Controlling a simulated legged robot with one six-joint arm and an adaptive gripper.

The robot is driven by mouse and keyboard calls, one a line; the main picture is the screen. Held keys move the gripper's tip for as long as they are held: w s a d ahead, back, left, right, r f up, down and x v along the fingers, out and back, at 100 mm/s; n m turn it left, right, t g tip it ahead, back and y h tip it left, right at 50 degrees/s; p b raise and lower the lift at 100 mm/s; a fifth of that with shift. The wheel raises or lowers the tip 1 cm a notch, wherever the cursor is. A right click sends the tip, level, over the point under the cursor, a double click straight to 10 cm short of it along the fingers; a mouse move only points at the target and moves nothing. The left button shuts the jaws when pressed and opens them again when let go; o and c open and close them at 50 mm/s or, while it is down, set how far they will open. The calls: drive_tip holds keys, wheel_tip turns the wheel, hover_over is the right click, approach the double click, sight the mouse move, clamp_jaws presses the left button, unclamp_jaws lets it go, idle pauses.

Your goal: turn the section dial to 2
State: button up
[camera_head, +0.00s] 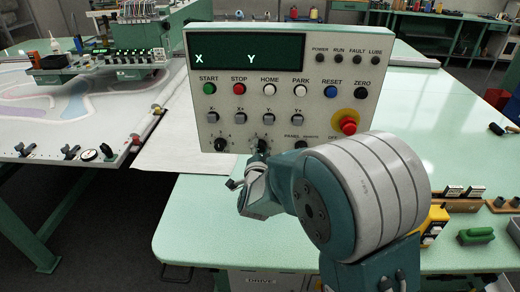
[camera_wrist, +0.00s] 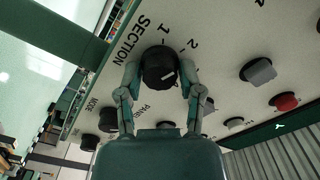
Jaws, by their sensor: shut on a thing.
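The section dial (camera_wrist: 160,62) is a black round knob on the cream control panel (camera_wrist: 225,35), with the word SECTION and the numbers 1 and 2 printed beside it. In the wrist view my gripper (camera_wrist: 160,74) has one finger on each side of the knob and is shut on it. A short pale mark shows on the knob's cap; I cannot tell which number it points to.
Another black knob (camera_head: 221,145) sits left of the dial, and the panel/remote knob (camera_head: 301,146) sits right. A red emergency button (camera_head: 348,124) on yellow stands close above my arm. Coloured push buttons and grey switches fill the rows above. The pale green table (camera_head: 190,225) is clear at front left.

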drive_tip(key=o, duration=1.1)
drive_tip(key=shift+w, duration=0.1)
drive_tip(key=shift+o, duration=0.2)
drive_tip(key=s, duration=1.2)
drive_tip(key=shift+a, duration=0.2)
drive_tip(key=shift+f, duration=0.1)
